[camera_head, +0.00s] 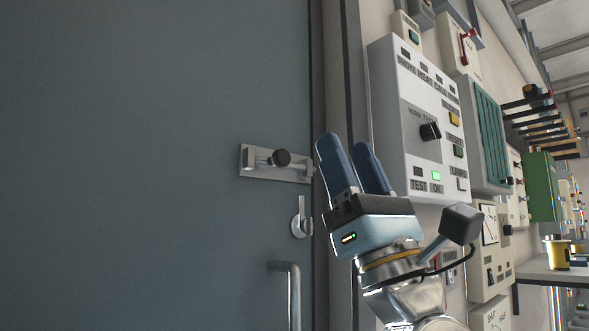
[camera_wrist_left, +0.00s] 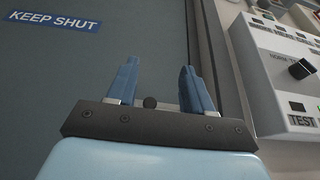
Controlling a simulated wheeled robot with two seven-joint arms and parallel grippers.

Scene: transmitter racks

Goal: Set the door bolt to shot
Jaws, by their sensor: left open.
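The knob sits around the middle of the plate. My left gripper (camera_head: 349,150) is open and empty, to the right of the bolt, over the door frame in the head view. My right gripper is not in view.
Below the bolt are a small latch (camera_head: 302,220) and a metal door handle (camera_head: 292,290). A white alarm panel (camera_head: 420,120) with a knob and buttons stands close right of my gripper. A "KEEP SHUT" sign (camera_wrist_left: 55,20) is on the door. The door surface left of the bolt is clear.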

